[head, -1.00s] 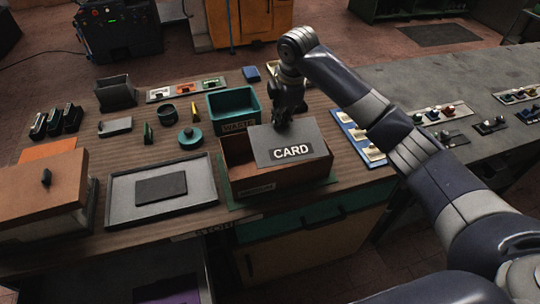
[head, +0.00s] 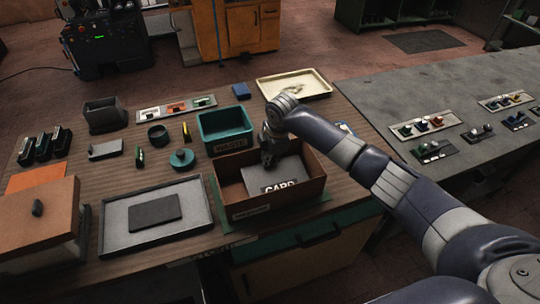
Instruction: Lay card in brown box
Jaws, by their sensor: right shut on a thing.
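The grey card (head: 284,176), with a white label reading CARD, is inside the brown box (head: 262,208). It is tilted, and its lower edge is hidden behind the box's front wall. My right gripper (head: 268,160) reaches down into the box at the card's upper left edge and is shut on it. The fingertips are partly hidden. The brown box stands open on a green mat at the front of the wooden table. My left gripper is not in view.
A teal waste bin (head: 226,122) stands just behind the box. A grey tray (head: 118,228) with a dark slab lies left of it. A cream tray (head: 306,91) is at the back right. An orange-brown lidded box (head: 36,212) stands at the far left.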

